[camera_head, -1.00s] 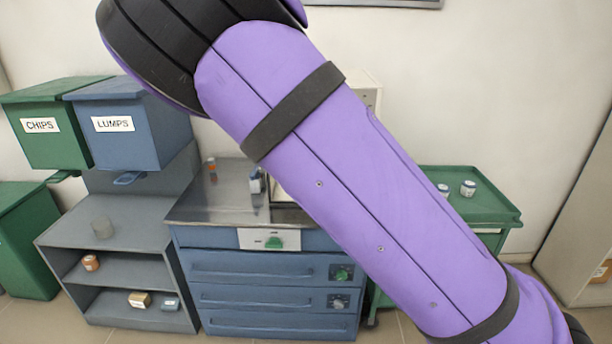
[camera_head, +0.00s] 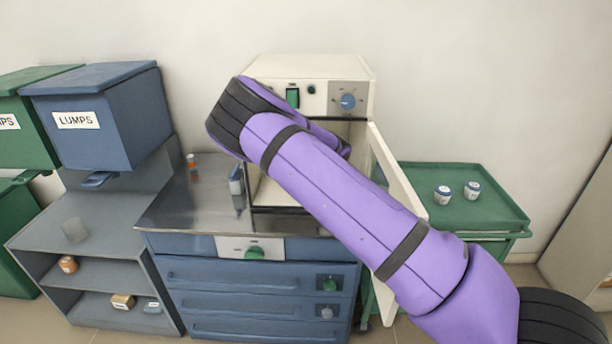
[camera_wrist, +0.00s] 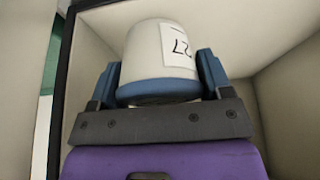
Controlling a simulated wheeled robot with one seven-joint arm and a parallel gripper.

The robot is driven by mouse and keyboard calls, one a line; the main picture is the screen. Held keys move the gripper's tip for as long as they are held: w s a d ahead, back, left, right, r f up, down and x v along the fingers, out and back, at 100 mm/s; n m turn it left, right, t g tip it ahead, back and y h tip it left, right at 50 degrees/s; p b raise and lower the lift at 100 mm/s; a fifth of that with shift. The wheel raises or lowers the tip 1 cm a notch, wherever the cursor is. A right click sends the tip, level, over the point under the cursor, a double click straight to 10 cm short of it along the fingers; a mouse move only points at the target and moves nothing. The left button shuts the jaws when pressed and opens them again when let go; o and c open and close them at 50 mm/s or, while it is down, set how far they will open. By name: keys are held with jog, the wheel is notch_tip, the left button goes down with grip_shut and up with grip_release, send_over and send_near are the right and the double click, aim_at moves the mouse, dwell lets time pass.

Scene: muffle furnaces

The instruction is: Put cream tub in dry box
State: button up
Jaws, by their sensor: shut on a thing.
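A cream tub (camera_wrist: 150,42) with a blue band and a label reading 27, seen upside down, sits between the fingers of my gripper (camera_wrist: 157,72) in the wrist view. The gripper is shut on it. Pale walls surround the tub and gripper there, with a dark frame edge at left. In the head view, a cream box (camera_head: 270,75), apparently the dry box, stands on the metal counter with its door (camera_head: 396,175) open to the right. My arm reaches across its opening and hides part of the inside. The gripper and tub are hidden in the head view.
A blue-white container (camera_head: 236,180) and a small orange-and-white bottle (camera_head: 192,166) stand on the counter (camera_head: 185,205) left of the box. Two small white-and-blue tubs stand on the green cart (camera_head: 500,215) at right. A blue LUMPS bin (camera_head: 125,125) hangs over shelves at left.

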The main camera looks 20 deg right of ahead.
jog(key=w+a, duration=0.3)
jog(key=w, duration=0.1)
jog(key=w+a+f, duration=0.1)
jog(key=w+a, duration=0.2)
jog(key=w, duration=0.1)
jog(key=w+a, duration=0.2)
jog(key=w, duration=0.2)
jog(key=shift+w+a+f, duration=0.1)
jog(key=shift+a+f, duration=0.1)
jog(key=shift+a, duration=0.2)
jog(key=shift+f, duration=1.7)
jog(key=shift+f, duration=0.2)
jog(key=o, duration=1)
jog(key=shift+r, duration=0.55)
jog(key=v, duration=0.4)
jog(key=shift+s+a+r, duration=0.1)
jog(key=shift+s+r, duration=0.2)
jog(key=shift+s, duration=0.05)
jog(key=s+a, duration=0.3)
jog(key=s, duration=0.8)
jog(key=shift+a+f, duration=0.2)
jog(key=shift+a, duration=0.05)
